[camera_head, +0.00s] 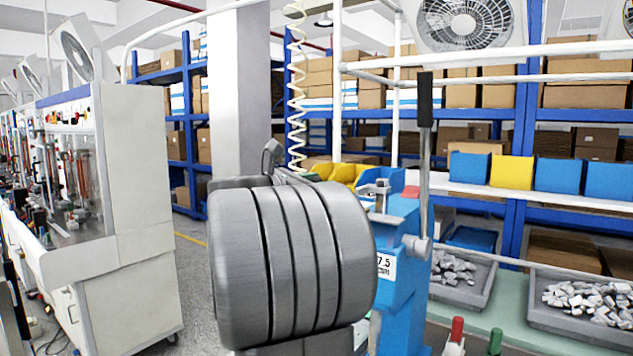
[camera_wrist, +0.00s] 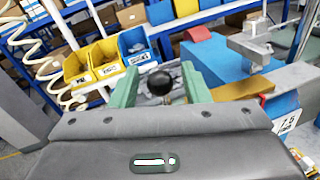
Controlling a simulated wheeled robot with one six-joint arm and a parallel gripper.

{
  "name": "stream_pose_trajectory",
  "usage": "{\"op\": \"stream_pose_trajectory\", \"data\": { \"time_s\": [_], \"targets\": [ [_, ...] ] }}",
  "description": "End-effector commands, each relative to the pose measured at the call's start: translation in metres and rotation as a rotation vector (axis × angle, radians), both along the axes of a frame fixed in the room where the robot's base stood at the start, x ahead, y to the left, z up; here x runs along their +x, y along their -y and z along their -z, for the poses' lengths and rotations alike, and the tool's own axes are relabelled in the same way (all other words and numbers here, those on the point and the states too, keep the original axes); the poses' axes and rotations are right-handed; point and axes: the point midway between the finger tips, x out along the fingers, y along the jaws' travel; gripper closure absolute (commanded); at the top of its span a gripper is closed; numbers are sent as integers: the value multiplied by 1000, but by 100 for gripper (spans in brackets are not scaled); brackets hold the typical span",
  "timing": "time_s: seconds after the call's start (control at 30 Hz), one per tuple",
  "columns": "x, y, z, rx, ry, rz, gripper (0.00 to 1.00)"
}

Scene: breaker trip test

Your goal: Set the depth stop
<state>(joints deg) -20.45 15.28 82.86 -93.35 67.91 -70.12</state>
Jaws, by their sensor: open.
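A blue press (camera_head: 402,290) with a "7.5" label stands right of my arm in the head view; it also shows at the right of the wrist view (camera_wrist: 285,105). Its lever with a black handle (camera_head: 425,98) stands upright. In the wrist view, my gripper (camera_wrist: 160,76) is open, its two green fingers apart. A round black knob (camera_wrist: 160,83) appears between the fingers, with a gap on each side; I cannot tell whether it is the depth stop. A red block (camera_wrist: 198,34) and a brass-coloured strip (camera_wrist: 243,89) lie beyond the right finger. My arm hides the gripper in the head view.
Grey trays of metal parts (camera_head: 585,305) sit on the green bench at right. A red-topped peg (camera_head: 457,330) and a green-topped peg (camera_head: 495,342) stand near its front. Yellow and blue bins (camera_wrist: 92,62) are behind the knob. A coiled white hose (camera_head: 297,90) hangs behind.

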Motion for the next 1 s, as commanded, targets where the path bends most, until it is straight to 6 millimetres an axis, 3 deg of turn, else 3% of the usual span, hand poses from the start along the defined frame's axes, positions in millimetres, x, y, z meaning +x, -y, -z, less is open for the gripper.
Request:
{"op": "stream_pose_trajectory", "data": {
  "time_s": [0.2,0.4,0.63,0.9,1.0],
  "targets": [
    [0,0,0,0,0,0,60],
    [0,0,0,0,0,0,99],
    [-2,3,0,0,0,2,100],
    [-21,29,1,0,0,3,100],
    [-22,30,1,-1,-1,1,100]
  ]
}}
